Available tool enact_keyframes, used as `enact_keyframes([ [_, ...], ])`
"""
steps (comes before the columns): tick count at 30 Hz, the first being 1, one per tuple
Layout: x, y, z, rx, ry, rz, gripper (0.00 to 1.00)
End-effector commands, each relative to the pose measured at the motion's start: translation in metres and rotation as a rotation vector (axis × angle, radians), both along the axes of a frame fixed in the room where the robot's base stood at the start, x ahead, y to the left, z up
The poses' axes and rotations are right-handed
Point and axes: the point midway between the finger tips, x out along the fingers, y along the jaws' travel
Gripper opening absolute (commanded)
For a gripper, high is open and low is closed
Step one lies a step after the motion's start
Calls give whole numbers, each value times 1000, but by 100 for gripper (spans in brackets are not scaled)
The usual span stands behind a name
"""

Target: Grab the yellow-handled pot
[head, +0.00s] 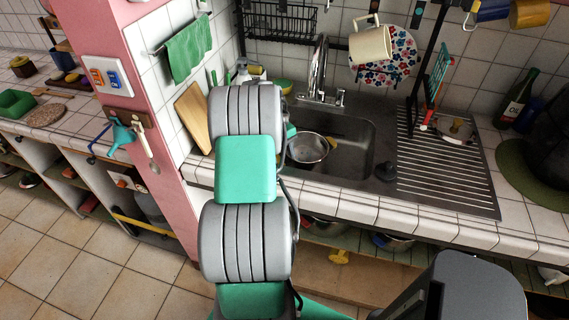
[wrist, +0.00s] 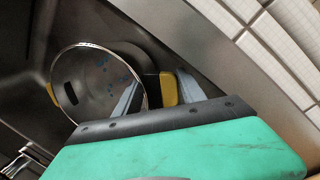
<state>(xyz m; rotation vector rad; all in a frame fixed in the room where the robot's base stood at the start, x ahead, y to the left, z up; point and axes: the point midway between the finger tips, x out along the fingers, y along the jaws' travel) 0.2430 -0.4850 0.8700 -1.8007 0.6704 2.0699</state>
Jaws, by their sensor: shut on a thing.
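The yellow-handled pot (wrist: 98,85) is a round metal pot in the sink. The wrist view looks into it, with blue spots or reflections inside. One yellow handle (wrist: 168,88) lies between the two grey fingers of my gripper (wrist: 158,84), which is shut on it. A second yellow handle (wrist: 52,94) shows on the pot's far side. In the head view the pot (head: 307,149) sits in the basin just right of my arm. My gripper is hidden there behind my arm.
The sink (head: 352,135) has a tap (head: 319,70) behind the pot and a ridged drainboard (head: 445,175) on the right. A wooden board (head: 192,118) leans at the left. The tiled counter edge (head: 370,212) runs in front.

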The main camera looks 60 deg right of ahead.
Motion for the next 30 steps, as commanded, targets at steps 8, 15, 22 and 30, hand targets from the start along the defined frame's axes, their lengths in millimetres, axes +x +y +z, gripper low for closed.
enact_keyframes([
  [8,1,-2,34,-9,-4,0,0],
  [15,1,-2,60,-9,-4,0,0],
  [22,1,-2,77,-7,-3,-1,0],
  [30,1,-2,97,-7,-3,-2,0],
])
